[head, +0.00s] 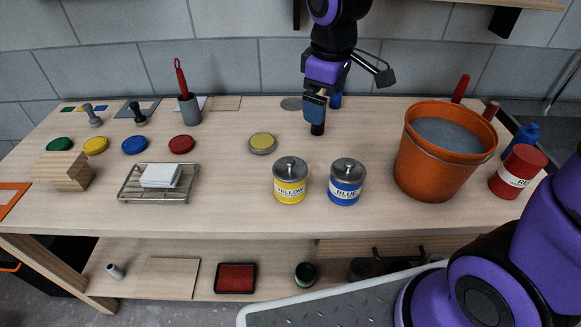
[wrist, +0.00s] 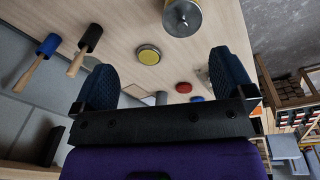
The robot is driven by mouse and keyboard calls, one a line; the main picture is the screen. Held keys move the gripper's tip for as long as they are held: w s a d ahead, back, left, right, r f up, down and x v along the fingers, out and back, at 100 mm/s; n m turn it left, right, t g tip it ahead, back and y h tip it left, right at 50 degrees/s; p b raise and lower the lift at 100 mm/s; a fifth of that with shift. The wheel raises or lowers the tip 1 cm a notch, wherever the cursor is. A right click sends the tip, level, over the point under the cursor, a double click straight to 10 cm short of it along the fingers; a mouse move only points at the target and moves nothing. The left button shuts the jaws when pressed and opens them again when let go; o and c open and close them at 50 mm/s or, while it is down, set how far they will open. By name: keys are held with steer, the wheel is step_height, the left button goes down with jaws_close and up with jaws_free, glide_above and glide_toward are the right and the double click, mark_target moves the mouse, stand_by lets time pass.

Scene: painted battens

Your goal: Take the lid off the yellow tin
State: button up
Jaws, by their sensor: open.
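The yellow tin (head: 290,189) stands upright near the front middle of the bench. Its grey metal lid (head: 290,167), with a small knob on top, sits on it. The blue tin (head: 345,189), also lidded, stands just to its right. My gripper (head: 315,108) is above the bench, behind and higher than both tins, apart from them. In the wrist view my gripper (wrist: 162,66) is open, with nothing between its fingers. A knobbed metal lid (wrist: 182,16) shows at that view's top edge, probably the yellow tin's; its label is hidden.
An orange bucket (head: 442,158) stands right of the tins, with a red tin (head: 518,172) beyond it. A wire rack (head: 158,183) with white tiles is to the left. A yellow round disc (head: 262,143) lies behind the yellow tin. The bench between rack and yellow tin is clear.

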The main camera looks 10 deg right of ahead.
steer(key=w+a+f+n+g, duration=0.1)
steer(key=w+a+f+n, duration=0.15)
steer(key=a+f, duration=0.45)
glide_above(291, 161)
steer(key=shift+n, duration=0.45)
step_height(291, 161, down, 5)
steer(key=shift+a, duration=0.15)
steer(key=shift+f, duration=3.2)
steer(key=c, duration=0.6)
